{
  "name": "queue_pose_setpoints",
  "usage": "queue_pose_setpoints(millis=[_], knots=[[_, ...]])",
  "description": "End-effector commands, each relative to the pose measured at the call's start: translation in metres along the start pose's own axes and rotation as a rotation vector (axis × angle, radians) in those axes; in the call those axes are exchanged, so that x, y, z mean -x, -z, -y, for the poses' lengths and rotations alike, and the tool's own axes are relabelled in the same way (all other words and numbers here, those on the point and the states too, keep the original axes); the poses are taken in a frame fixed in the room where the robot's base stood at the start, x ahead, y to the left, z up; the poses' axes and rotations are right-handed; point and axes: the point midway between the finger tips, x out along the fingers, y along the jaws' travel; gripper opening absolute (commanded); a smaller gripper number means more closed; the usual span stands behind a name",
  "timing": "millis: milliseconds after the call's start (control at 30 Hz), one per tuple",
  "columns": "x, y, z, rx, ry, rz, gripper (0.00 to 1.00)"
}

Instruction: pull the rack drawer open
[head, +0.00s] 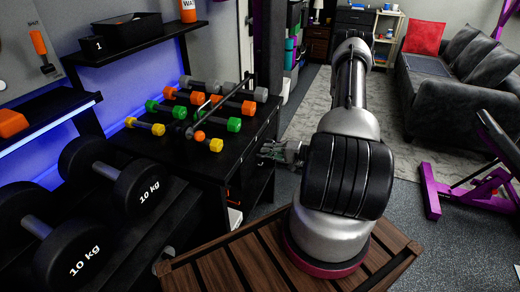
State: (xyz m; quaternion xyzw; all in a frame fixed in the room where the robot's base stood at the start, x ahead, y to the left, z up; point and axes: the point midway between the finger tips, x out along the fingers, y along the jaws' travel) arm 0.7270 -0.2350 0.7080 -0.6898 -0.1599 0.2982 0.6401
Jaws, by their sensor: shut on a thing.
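The black rack (215,172) stands left of my arm, with colourful dumbbells on its top. Its drawer front (258,180) faces right and is dark and partly in shadow. My gripper (268,151) is at the rack's right side, just below the top edge, and is shut on the drawer handle. The handle itself is too small and dark to make out between the fingers. My own arm hides part of the gripper's wrist. I cannot tell from this view how far the drawer stands out.
Large 10 kg dumbbells (117,180) lie on a dark stand at the left. A slatted wooden surface (235,262) is under my arm's base. A purple bench (430,192) stands at the right. A grey sofa (440,90) and rug (310,105) are behind.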

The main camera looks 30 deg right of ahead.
Motion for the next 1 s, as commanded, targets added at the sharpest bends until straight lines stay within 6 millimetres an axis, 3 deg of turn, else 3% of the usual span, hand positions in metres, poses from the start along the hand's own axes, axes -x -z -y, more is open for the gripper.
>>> queue_pose_setpoints(millis=[300,500,733,1000], knots=[[0.084,0.001,-0.018,-0.001,-0.002,-0.006,0.00],[0.129,0.000,-0.028,-0.001,-0.002,-0.004,0.00],[0.164,0.000,-0.035,-0.001,-0.002,-0.003,0.00],[0.180,-0.001,-0.039,-0.001,-0.001,0.000,0.00]])
